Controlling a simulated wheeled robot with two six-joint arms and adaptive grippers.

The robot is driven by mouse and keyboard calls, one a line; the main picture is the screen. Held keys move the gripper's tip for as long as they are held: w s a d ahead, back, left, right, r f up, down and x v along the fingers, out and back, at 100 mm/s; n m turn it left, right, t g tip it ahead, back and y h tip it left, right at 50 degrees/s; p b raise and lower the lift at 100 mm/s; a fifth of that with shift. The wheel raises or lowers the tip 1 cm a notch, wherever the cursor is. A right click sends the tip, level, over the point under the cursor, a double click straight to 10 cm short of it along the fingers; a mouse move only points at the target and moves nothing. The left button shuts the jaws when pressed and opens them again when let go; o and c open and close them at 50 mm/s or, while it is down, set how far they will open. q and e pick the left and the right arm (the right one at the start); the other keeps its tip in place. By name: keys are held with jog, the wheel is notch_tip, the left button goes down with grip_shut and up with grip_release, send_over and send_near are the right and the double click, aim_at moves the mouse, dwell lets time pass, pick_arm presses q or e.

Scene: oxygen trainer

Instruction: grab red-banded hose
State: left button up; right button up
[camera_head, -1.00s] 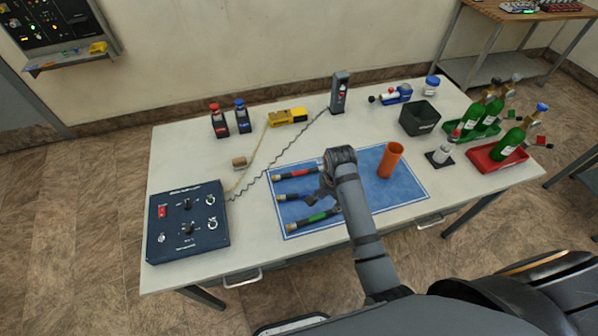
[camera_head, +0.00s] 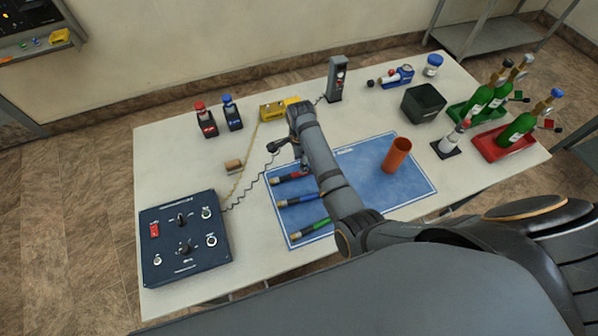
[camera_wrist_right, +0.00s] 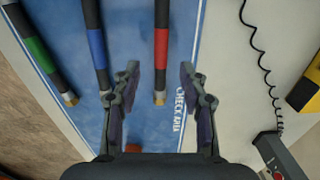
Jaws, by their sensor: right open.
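The red-banded hose (camera_head: 289,177) lies on the blue mat (camera_head: 372,170), the farthest of three dark hoses. In the right wrist view the red-banded hose (camera_wrist_right: 161,48) runs between the spread fingers of my right gripper (camera_wrist_right: 160,75); its brass end lies between them. My right gripper (camera_head: 284,148) is open, near the far edge of the mat; contact with the hose cannot be told. My arm hides part of the hoses in the head view. The blue-banded hose (camera_head: 298,200) and green-banded hose (camera_head: 310,229) lie nearer. My left gripper is not in view.
A dark control box (camera_head: 184,238) stands left, with a coiled cable (camera_head: 262,172) running to the upright grey device (camera_head: 336,79). An orange cup (camera_head: 397,155) stands on the mat's right side. A yellow device (camera_head: 279,108) lies behind my gripper.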

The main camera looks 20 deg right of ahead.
aim_at(299, 174)
notch_tip(299, 174, down, 3)
jog(key=shift+w+r+p, duration=0.15)
jog(key=shift+p, duration=0.35)
notch_tip(299, 174, down, 4)
jog(key=shift+a+r, duration=0.15)
jog(key=shift+r, duration=0.1)
jog(key=shift+f, duration=0.1)
jog(key=c, duration=0.8)
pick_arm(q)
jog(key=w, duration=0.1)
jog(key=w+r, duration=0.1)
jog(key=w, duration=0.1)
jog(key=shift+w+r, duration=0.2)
pick_arm(e)
grip_shut()
